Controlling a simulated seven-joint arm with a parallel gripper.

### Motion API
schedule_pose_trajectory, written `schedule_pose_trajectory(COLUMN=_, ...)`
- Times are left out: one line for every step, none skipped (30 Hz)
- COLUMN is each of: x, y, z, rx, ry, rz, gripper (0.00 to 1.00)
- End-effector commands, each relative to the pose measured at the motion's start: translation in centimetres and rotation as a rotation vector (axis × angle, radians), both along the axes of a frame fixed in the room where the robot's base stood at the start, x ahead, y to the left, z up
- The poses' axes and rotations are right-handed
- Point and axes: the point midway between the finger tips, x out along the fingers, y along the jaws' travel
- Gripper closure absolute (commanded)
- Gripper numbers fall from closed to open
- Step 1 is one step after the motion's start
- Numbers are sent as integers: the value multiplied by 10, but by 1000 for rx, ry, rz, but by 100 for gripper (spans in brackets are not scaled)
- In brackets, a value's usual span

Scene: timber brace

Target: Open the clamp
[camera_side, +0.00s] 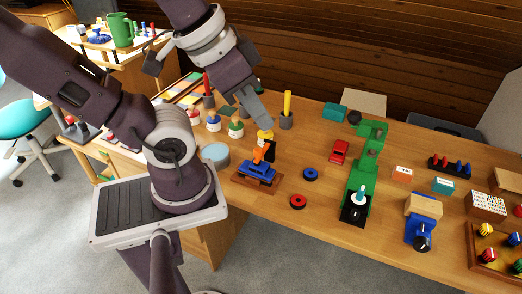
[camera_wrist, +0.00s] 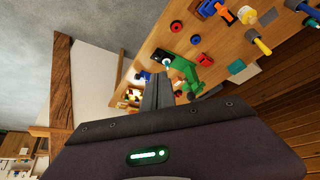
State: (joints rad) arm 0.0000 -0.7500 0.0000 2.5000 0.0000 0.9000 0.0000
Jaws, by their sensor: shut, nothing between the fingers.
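A small blue patch beside the fingertips there may be the clamp, partly hidden.
A green machine (camera_side: 373,143) stands between my gripper and the clamp. A tray of colored knobs (camera_side: 480,262) is right of the clamp.

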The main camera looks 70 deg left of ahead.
Motion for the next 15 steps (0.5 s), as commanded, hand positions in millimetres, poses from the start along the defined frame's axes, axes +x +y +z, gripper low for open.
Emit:
schedule_pose_trajectory(x=0, y=0, z=0, rx=0, ry=0, rz=0, gripper=100)
schedule_pose_trajectory(x=0, y=0, z=0, rx=0, ry=0, rz=0, gripper=100)
schedule_pose_trajectory(x=0, y=0, z=0, rx=0, ry=0, rz=0, gripper=100)
schedule_pose_trajectory(x=0, y=0, z=0, rx=0, ry=0, rz=0, gripper=100)
schedule_pose_trajectory(x=0, y=0, z=0, rx=0, ry=0, rz=0, gripper=100)
schedule_pose_trajectory(x=0, y=0, z=0, rx=0, ry=0, rz=0, gripper=100)
schedule_pose_trajectory(x=0, y=0, z=0, rx=0, ry=0, rz=0, gripper=96)
schedule_pose_trajectory(x=1, y=0, z=0, rx=1, ry=2, rz=3, gripper=90)
schedule_pose_trajectory(x=4, y=3, z=-1, rx=3, ry=11, rz=19, gripper=82)
schedule_pose_trajectory(x=9, y=7, z=-4, rx=9, ry=26, rz=41, gripper=76)
schedule_pose_trajectory(x=17, y=13, z=-7, rx=15, ry=45, rz=74, gripper=71)
schedule_pose_trajectory(x=30, y=25, z=-13, rx=24, ry=82, rz=132, gripper=63)
schedule_pose_trajectory(x=40, y=37, z=-21, rx=28, ry=116, rz=183, gripper=57)
schedule_pose_trajectory(x=51, y=52, z=-29, rx=30, ry=152, rz=239, gripper=56)
schedule_pose_trajectory(x=65, y=74, z=-44, rx=27, ry=202, rz=316, gripper=56)
